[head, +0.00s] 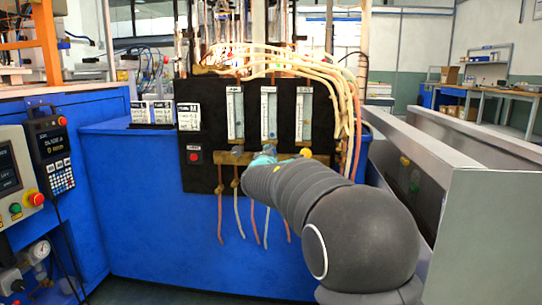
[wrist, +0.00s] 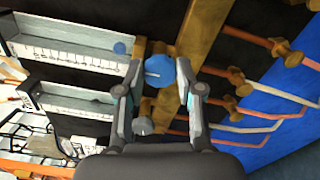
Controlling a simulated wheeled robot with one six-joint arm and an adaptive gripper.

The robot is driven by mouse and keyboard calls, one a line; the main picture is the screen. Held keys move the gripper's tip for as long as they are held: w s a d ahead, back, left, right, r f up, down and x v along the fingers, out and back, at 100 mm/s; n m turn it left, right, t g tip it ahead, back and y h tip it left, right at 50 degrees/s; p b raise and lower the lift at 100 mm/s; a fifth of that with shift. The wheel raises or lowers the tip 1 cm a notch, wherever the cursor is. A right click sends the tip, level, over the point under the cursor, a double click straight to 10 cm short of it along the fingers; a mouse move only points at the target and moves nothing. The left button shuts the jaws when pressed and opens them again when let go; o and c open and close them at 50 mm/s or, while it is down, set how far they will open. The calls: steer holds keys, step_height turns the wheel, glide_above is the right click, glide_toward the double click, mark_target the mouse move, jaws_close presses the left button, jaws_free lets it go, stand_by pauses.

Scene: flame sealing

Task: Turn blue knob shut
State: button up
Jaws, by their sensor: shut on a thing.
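The blue knob (wrist: 158,71) shows in the wrist view as a round disc with a light slot line, in front of a brass-coloured bar (wrist: 187,46). My gripper (wrist: 159,66) has one finger on each side of it and is shut on it. In the head view my gripper (head: 265,155) reaches the bar below the middle flow meter, and my arm and gripper hide the blue knob there. A grey knob (wrist: 143,126) shows nearer the palm in the wrist view. In the head view a grey knob (head: 237,151) is left of my gripper and a yellow knob (head: 306,152) is right.
A black panel (head: 203,170) carries several flow meters, with a red button (head: 194,156) at left. Pale hoses (head: 345,90) loop over the top right. Thin tubes (head: 239,215) hang below the bar. A metal trough (head: 480,195) stands at right and a control box (head: 18,175) at left.

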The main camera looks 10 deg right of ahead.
steer(key=o, duration=1.2)
steer(key=shift+c, duration=0.2)
steer(key=shift+s, duration=0.1)
steer(key=v, duration=1.1)
steer(key=shift+s, duration=0.35)
steer(key=shift+a, duration=0.1)
